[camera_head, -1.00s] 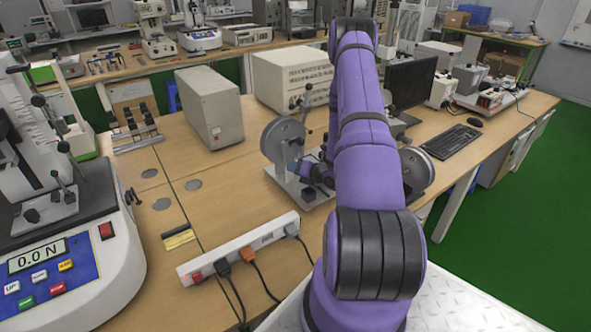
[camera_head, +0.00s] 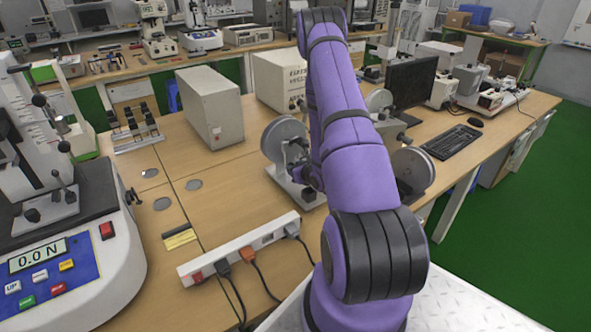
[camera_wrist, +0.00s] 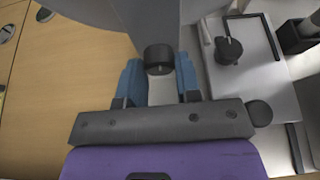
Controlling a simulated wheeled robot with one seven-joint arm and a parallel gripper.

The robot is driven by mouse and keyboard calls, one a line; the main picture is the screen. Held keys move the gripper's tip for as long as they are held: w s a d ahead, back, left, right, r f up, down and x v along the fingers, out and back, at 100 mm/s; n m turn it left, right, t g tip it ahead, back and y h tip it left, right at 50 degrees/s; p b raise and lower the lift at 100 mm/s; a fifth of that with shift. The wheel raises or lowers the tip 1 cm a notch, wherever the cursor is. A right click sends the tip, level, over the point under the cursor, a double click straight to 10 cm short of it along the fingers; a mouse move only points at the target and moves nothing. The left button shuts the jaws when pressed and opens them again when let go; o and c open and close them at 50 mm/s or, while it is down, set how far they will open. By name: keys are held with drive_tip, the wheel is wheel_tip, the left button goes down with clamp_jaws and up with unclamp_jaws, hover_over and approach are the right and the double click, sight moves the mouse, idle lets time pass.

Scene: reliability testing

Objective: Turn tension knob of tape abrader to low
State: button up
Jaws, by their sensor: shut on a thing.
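The tape abrader stands on the bench with a grey reel (camera_head: 283,142) at its left, a second reel (camera_head: 412,170) at its right and a metal base plate (camera_head: 284,180). My arm covers much of its middle in the head view. In the wrist view, my gripper (camera_wrist: 159,62) has its two blue fingers on either side of a black round knob (camera_wrist: 158,56) and is shut on it. The knob sits beside the large grey disc (camera_wrist: 145,14). Which way the knob is set cannot be told.
A black part (camera_wrist: 228,50) stands on the plate right of my fingers. A white power strip (camera_head: 238,250) with cables lies in front. A grey box (camera_head: 210,108) stands behind left, a keyboard (camera_head: 452,141) to the right.

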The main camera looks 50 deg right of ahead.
drive_tip(key=shift+n+h, duration=0.3)
drive_tip(key=shift+n, duration=0.1)
idle(0.4)
drive_tip(key=o, duration=0.9)
drive_tip(key=v, duration=1.1)
drive_tip(key=shift+w+a, duration=0.1)
drive_tip(key=shift+r, duration=0.1)
